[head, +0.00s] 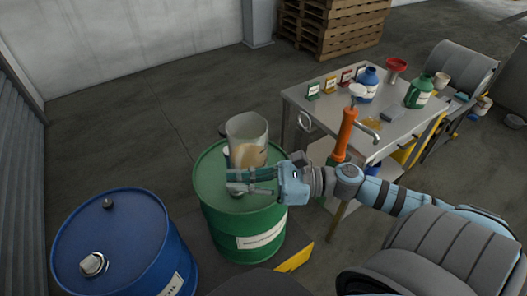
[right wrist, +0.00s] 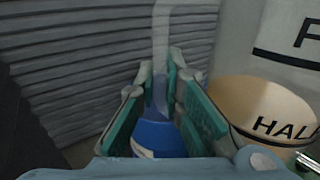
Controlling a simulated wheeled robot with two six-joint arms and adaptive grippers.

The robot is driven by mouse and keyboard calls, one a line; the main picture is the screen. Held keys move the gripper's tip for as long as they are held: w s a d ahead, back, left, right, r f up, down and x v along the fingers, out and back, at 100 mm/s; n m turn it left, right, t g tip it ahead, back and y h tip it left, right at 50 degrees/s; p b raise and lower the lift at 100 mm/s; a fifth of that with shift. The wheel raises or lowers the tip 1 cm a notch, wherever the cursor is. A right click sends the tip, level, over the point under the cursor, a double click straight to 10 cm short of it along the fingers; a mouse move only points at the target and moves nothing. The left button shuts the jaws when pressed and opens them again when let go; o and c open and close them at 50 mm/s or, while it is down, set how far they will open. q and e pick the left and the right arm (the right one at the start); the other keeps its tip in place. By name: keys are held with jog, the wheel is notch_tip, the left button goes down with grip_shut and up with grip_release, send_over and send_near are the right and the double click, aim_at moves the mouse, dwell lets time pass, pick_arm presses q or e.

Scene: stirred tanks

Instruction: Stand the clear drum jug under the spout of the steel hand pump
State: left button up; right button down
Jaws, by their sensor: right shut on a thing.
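The clear drum jug (head: 247,133) is upright at the green drum's top, with a tan fill in its lower part. In the right wrist view the jug (right wrist: 268,112) shows at the right with black level marks. My right gripper (head: 238,180) is beside the jug and shut on its clear handle (right wrist: 161,40). I cannot tell whether the jug touches the drum top. A hand pump with an orange body (head: 344,135) and a steel spout (head: 369,134) stands right of the jug; my right arm hides its lower part. My left gripper is not in view.
The green drum (head: 250,222) is under the jug, and a blue drum (head: 125,245) stands left of it. A steel table (head: 312,112) at the right holds a blue bottle (head: 368,88), a green bottle (head: 418,95), a red funnel (head: 396,66) and small signs. Pallets stand behind.

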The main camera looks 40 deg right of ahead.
jog(key=s+d+f+m+t+h+b, duration=0.1)
jog(key=d+f+m+t+h+b, duration=0.3)
jog(key=d+f, duration=0.7)
jog(key=s+d+f+m+t+h+b, duration=0.1)
jog(key=d+f+b, duration=0.65)
jog(key=f, duration=0.65)
jog(key=b, duration=0.2)
send_over(249, 200)
jog(key=v, duration=0.4)
jog(key=shift+r+h, duration=0.2)
jog(key=shift+h, duration=0.1)
jog(key=x, duration=0.3)
jog(key=shift+r, duration=0.1)
jog(key=shift+w+a+f, duration=0.15)
jog(key=shift+w+f, duration=0.05)
jog(key=shift+f, duration=0.2)
jog(key=shift+w+a+f, duration=0.15)
jog(key=shift+f, duration=0.3)
jog(key=shift+f+b, duration=0.2)
jog(key=shift+b, duration=0.2)
jog(key=c, duration=1.7)
grip_release()
